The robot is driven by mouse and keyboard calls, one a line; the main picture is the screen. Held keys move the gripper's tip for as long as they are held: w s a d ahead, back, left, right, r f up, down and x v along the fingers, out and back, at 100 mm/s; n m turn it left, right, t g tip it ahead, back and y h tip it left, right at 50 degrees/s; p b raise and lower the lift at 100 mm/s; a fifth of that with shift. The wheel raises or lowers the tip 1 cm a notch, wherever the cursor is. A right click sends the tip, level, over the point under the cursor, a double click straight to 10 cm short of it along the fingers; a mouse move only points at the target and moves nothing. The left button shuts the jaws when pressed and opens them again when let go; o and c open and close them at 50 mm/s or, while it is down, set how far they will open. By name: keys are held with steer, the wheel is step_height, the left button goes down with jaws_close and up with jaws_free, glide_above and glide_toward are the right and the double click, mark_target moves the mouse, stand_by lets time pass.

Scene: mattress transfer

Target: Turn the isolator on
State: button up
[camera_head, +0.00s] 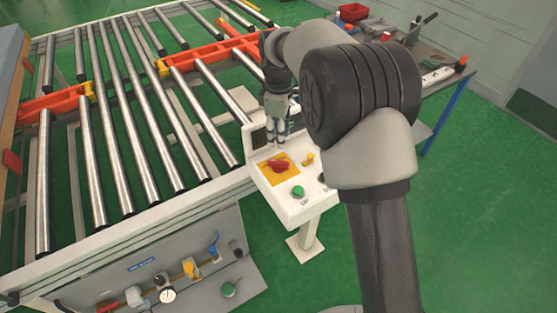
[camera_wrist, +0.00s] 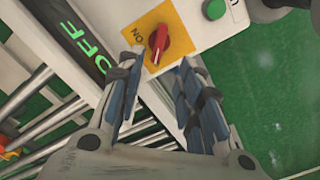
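The isolator is a red rotary knob (camera_head: 279,165) on a yellow plate (camera_head: 292,178), set in the sloping top of a white control box (camera_head: 290,207). In the wrist view the red knob (camera_wrist: 159,42) lies near the top middle, its handle running roughly up and down the picture. The word ON is printed beside it on the yellow plate (camera_wrist: 183,20). A dark display (camera_wrist: 72,30) on the box shows OFF in green. My gripper (camera_head: 275,143) is just behind the knob in the head view. In the wrist view my gripper (camera_wrist: 160,67) is open, its fingers apart with nothing between them.
A green button (camera_head: 298,192) and a small yellow part (camera_head: 308,159) sit beside the knob on the box. A roller conveyor (camera_head: 130,120) fills the left. A valve panel (camera_head: 170,280) is at the lower left. A workbench (camera_head: 430,75) stands at the back right.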

mark_target(278, 161)
step_height(278, 161, down, 11)
steer(key=b, duration=0.2)
steer(key=shift+f+b, duration=0.15)
steer(key=shift+b, duration=0.2)
steer(key=shift+c, duration=0.3)
jaws_close()
